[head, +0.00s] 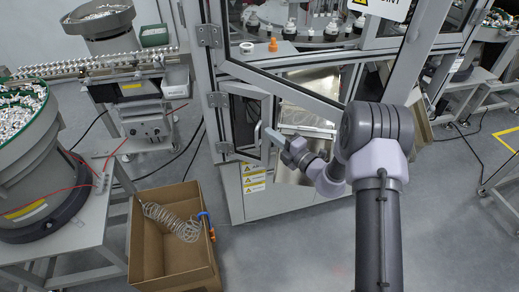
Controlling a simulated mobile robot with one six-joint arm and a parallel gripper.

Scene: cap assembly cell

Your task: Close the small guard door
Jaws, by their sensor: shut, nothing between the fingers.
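The small guard door (268,122) is a grey-framed clear panel low on the machine's left front. It is hinged on its left side and stands partly open, swung outward, with its free edge toward the right. My gripper (268,133) is shut and empty, close to the door's free edge, its body to the right of it. I cannot tell whether the fingers touch the frame.
A larger framed door (285,88) with a slanting bottom rail hangs above the small door. A cardboard box (150,255) with a coiled clear hose stands on the floor at the lower left. A feeder bowl (30,180) is at the far left. The floor at the right is mostly clear.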

